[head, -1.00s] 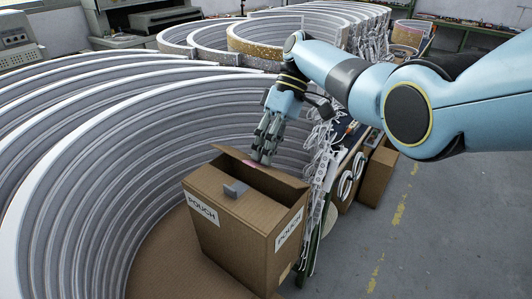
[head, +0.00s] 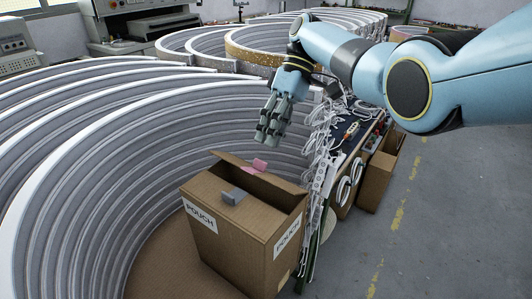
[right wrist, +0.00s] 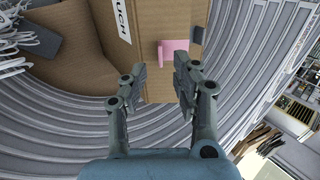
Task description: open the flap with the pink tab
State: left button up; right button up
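A brown cardboard box (head: 235,235) labelled POUCH stands in the lower middle of the head view. Its far flap (head: 287,182) carries a pink tab (head: 259,164) and stands raised, with a dark gap into the box in front of it. The near flap, with a grey tab (head: 233,194), lies about flat. My right gripper (head: 268,142) is above and behind the pink tab, apart from it and empty. In the right wrist view its fingers (right wrist: 162,72) are apart, with the pink tab (right wrist: 174,48) beyond them. My left gripper is out of view.
Curved grey-white panels (head: 150,130) rise behind and left of the box. White cable-like items (head: 322,140) hang along a rack on its right. Another cardboard box (head: 376,183) stands farther right. The grey floor (head: 450,220) at the right is clear.

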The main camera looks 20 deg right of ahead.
jog(key=v, duration=0.6)
jog(key=shift+w+d+r, duration=0.15)
jog(key=shift+d+r, duration=0.05)
jog(key=shift+r, duration=0.05)
